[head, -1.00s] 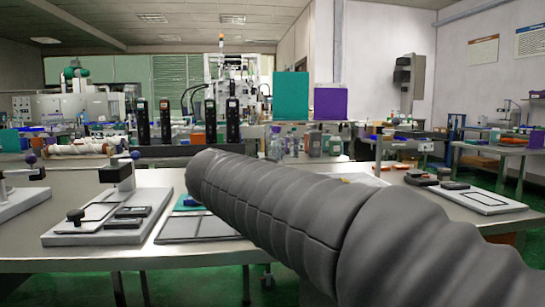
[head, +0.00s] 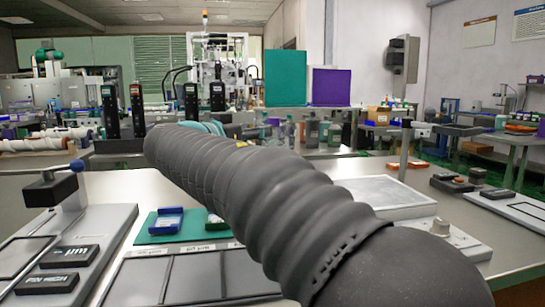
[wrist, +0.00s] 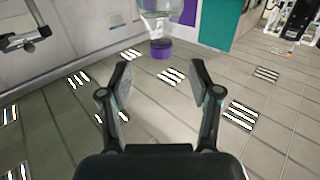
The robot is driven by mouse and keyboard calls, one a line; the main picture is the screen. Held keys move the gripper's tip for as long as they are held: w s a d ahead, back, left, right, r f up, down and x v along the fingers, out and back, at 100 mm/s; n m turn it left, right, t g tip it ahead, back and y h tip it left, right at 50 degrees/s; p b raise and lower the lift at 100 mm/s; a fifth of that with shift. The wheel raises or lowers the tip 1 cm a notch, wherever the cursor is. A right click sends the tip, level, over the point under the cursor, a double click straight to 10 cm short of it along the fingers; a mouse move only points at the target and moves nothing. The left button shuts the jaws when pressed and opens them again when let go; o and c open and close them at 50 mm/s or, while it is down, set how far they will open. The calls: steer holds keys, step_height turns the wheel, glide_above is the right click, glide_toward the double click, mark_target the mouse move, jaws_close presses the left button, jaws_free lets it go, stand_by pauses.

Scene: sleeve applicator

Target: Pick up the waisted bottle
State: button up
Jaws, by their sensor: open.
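My gripper (wrist: 161,80) shows in the wrist view with its two dark fingers spread apart and nothing between them. A clear bottle with a purple cap (wrist: 160,48) is at the top edge of that view, beyond the fingertips and apart from them. Its clear body (wrist: 158,20) is partly cut off by the frame, so I cannot tell its full shape or whether it is the waisted one. In the head view my arm covers the gripper and much of the bench middle.
A green mat (head: 160,226) with a blue item (head: 165,218) lies on the near bench, beside a flat framed panel (head: 150,278). A grey fixture (head: 85,240) stands at left. Several small bottles and containers (head: 312,130) stand farther back, behind my arm.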

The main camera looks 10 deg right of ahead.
mark_target(274, 125)
steer(key=p+x, duration=0.2)
steer(key=x, duration=0.7)
steer(key=shift+w, duration=0.1)
jaws_close()
